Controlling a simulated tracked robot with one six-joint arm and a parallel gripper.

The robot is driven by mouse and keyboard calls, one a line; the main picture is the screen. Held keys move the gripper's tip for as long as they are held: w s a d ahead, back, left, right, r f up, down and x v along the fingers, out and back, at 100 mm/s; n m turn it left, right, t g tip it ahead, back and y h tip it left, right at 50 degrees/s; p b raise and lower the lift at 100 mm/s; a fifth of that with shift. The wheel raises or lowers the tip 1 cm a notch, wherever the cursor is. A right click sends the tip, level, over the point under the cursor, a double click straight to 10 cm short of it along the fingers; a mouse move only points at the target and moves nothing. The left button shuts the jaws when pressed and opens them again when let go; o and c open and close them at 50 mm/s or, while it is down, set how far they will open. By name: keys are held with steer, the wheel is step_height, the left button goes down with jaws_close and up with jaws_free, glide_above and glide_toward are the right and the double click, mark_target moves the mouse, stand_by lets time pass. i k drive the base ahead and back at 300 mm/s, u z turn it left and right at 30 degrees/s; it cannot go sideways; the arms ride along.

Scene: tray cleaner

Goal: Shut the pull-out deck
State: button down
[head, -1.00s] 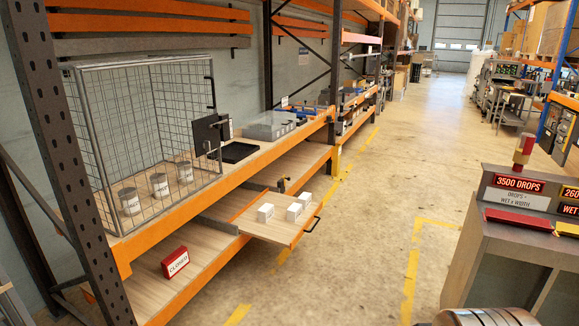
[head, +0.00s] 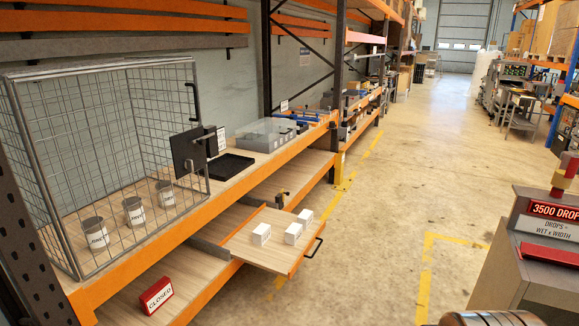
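The pull-out deck (head: 262,257) is a wooden board with orange side edges, sticking out from the lower shelf into the aisle. A dark handle (head: 314,247) is on its front edge. Several small white boxes (head: 293,233) stand on it toward the front. The deck is extended, well past the orange shelf beam. My gripper is not recognisable in the head view; only a rounded metallic shape shows at the bottom edge, and I cannot tell which part it is.
A wire cage (head: 110,150) with several grey cans stands on the upper shelf (head: 245,180). A red CLOSED sign (head: 156,295) is on the lower shelf. A grey console (head: 535,270) stands at the right. The aisle floor (head: 375,215) between is clear.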

mark_target(276, 256)
steer(key=u, duration=0.2)
steer(key=i, duration=1.65)
steer(key=u, duration=0.75)
steer(key=i, duration=0.95)
steer(key=u, duration=0.55)
steer(key=i, duration=0.65)
steer(key=u, duration=0.25)
